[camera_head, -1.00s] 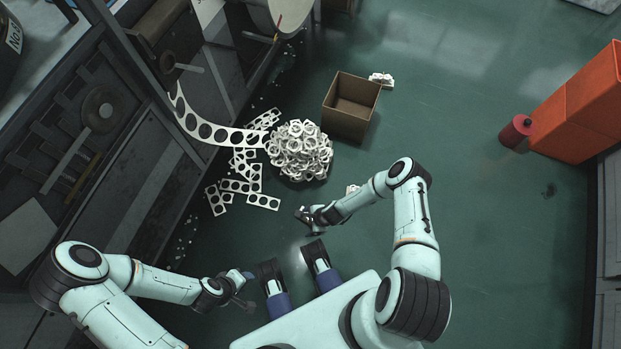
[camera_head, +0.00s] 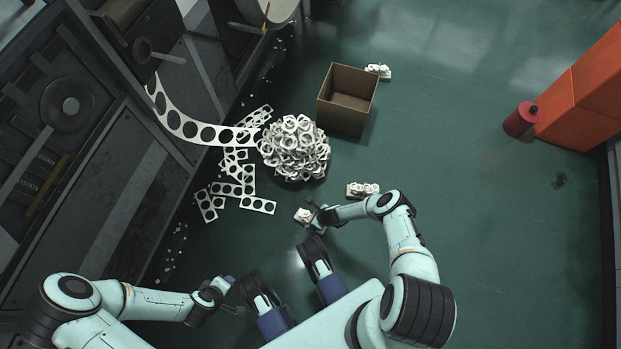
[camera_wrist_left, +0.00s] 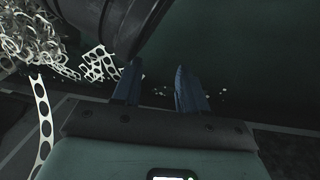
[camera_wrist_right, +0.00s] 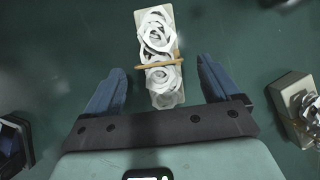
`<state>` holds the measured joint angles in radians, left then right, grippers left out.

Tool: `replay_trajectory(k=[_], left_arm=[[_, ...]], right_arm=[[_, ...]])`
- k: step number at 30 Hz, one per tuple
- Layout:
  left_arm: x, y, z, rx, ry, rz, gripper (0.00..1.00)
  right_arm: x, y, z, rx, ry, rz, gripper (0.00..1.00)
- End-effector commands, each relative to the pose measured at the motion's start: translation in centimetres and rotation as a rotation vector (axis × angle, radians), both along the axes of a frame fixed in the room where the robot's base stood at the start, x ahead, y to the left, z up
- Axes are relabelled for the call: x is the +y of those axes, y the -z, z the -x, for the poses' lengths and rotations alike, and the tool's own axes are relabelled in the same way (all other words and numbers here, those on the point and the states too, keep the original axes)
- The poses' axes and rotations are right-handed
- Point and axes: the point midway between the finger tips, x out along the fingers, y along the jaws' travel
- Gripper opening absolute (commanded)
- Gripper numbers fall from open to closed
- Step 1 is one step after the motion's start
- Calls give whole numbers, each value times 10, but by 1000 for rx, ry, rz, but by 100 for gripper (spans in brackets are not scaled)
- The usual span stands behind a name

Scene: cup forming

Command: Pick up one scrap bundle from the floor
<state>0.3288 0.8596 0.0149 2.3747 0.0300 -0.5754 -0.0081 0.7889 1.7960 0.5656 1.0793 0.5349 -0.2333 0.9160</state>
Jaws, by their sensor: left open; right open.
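A scrap bundle of white rings with a tan band (camera_wrist_right: 161,42) lies in front of my right gripper (camera_wrist_right: 161,66). The open fingers stand to either side of its near end, apart from it. In the head view this bundle (camera_head: 302,215) lies beside my right gripper (camera_head: 313,217), partly hidden by it. A second bundle (camera_head: 363,189) lies behind the right forearm; the right wrist view shows a bundle at its right edge (camera_wrist_right: 303,108). A third bundle (camera_head: 378,71) lies by the box. My left gripper (camera_head: 234,296) is open and empty, low at the left.
A loose heap of white rings (camera_head: 294,148) and punched strips (camera_head: 232,188) lie by the machine (camera_head: 110,150) on the left. An open cardboard box (camera_head: 346,100) stands behind the heap. A red cylinder (camera_head: 520,120) and orange cabinet (camera_head: 585,95) stand right. The floor between is clear.

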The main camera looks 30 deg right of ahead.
Motion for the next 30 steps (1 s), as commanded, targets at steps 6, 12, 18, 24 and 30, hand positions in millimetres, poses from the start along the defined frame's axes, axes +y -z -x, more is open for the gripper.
replay_trajectory(k=[6, 12, 18, 24, 30], left_arm=[[3, 27, 27, 93, -5, 6, 43], [8, 50, 59, 200, -14, 12, 43], [10, 57, 75, 250, -19, 16, 43], [10, 56, 75, 252, -18, 16, 43], [10, 57, 75, 251, -18, 16, 43]], right_arm=[[6, 19, -9, -1, -3, 1, 89], [11, 38, -17, 1, -3, 1, 89], [12, 45, -21, 0, -1, 0, 89], [12, 44, -21, 0, -1, 0, 89], [12, 45, -21, 0, -1, 0, 89]])
